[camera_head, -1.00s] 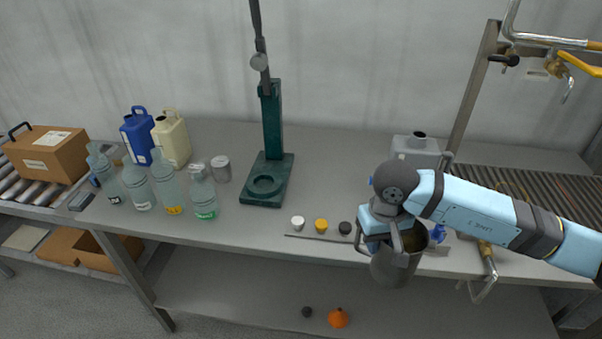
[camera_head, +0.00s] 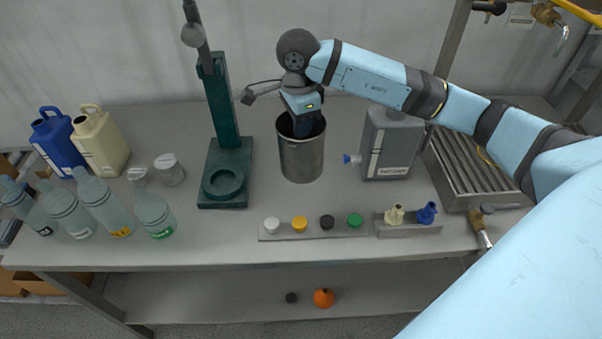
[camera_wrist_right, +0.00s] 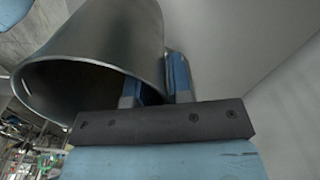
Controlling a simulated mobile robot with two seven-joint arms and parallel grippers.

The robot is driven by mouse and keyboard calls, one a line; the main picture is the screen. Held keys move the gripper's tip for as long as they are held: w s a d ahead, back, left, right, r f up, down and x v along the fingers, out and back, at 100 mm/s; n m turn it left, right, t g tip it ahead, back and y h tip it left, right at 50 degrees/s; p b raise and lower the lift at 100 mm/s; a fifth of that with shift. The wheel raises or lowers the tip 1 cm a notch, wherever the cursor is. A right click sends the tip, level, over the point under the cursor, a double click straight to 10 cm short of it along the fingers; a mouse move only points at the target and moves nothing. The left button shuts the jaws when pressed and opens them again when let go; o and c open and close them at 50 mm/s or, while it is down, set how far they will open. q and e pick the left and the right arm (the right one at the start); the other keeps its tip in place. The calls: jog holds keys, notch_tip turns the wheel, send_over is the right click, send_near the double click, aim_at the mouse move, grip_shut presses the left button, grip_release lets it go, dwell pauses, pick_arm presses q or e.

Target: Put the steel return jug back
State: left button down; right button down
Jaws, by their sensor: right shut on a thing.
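The steel jug (camera_head: 302,158) is a grey metal cylinder, upright with its open mouth up. It is at the back middle of the bench, between the green press stand and the grey canister. My right gripper (camera_head: 303,120) is at its rim from above and behind. In the right wrist view the gripper (camera_wrist_right: 155,92) is shut on the wall of the jug (camera_wrist_right: 110,50) near the mouth. Whether the jug's base touches the bench is hard to tell. My left gripper is not in view.
A green press stand (camera_head: 226,160) is left of the jug and a grey canister (camera_head: 390,145) right. A strip of coloured caps (camera_head: 313,234) lies in front. Several clear bottles (camera_head: 107,207) stand at left, and a ribbed drain tray (camera_head: 468,175) at right.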

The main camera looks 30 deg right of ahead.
jog(key=w+d+r+m, duration=0.3)
jog(key=d+r+m, duration=0.4)
jog(key=m, duration=1.2)
notch_tip(320, 180, down, 20)
jog(key=shift+d+p, duration=0.35)
jog(key=shift+f, duration=0.1)
jog(key=shift+f, duration=0.15)
jog(key=c, duration=1)
grip_release()
jog(key=shift+c, duration=0.2)
